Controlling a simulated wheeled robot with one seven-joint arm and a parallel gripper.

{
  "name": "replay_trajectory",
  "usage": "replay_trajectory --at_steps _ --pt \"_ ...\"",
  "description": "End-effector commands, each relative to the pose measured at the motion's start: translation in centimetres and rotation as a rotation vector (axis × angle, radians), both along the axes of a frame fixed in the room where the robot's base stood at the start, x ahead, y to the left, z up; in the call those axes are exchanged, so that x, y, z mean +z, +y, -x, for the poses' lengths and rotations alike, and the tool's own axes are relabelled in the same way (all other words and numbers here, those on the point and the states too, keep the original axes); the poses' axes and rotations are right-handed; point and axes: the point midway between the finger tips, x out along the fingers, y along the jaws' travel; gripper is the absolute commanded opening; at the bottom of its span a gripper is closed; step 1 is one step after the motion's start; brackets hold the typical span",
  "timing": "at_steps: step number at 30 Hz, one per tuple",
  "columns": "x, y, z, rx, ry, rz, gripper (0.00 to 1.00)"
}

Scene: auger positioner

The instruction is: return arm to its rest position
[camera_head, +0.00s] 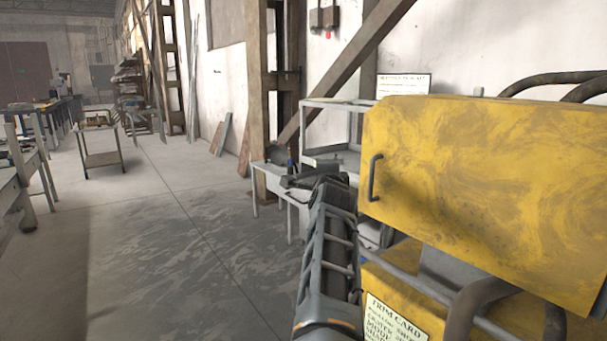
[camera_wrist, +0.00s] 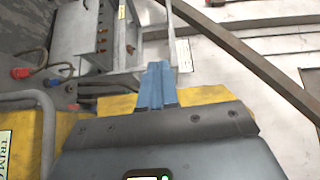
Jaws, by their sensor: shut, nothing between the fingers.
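My arm rises from the bottom of the head view, just left of a yellow machine (camera_head: 480,190) with a grey handle on its upper part. The arm's dark upper end bends over near a small grey table; my gripper's fingertips cannot be made out there. In the wrist view my gripper (camera_wrist: 157,70) shows as two blue-grey fingers, closed together and empty. Yellow surface of the machine (camera_wrist: 115,105) shows just beyond the gripper body. I cannot tell whether the fingers touch anything.
A grey rack (camera_head: 337,130) and small table (camera_head: 270,187) stand behind the arm. Dark hoses (camera_head: 480,305) run along the machine's front. A trolley (camera_head: 103,158) and workbench (camera_head: 12,185) stand left. The concrete floor (camera_head: 170,250) between is open.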

Motion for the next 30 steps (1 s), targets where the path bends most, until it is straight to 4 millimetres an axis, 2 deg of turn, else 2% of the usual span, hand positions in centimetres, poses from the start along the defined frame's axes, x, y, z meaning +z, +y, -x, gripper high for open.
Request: replay_trajectory --at_steps 1,5,8,12,15,21,26,30 --pt "-1.8 -1.7 0.6 -0.020 0.007 0.041 0.00" --pt "-6.0 -6.3 3.0 -0.067 0.017 0.190 0.00" --pt "-9.1 -9.8 5.5 -0.099 0.022 0.321 0.00" --pt "-12.9 -14.0 9.6 -0.130 0.035 0.497 0.00" --pt "-15.3 -16.4 12.8 -0.139 0.045 0.617 0.00" --pt "-19.6 -19.9 19.9 -0.135 0.068 0.841 0.00" --pt "-22.4 -21.5 26.1 -0.109 0.086 1.003 0.00" --pt "-24.4 -22.1 31.8 -0.074 0.102 1.125 0.00"
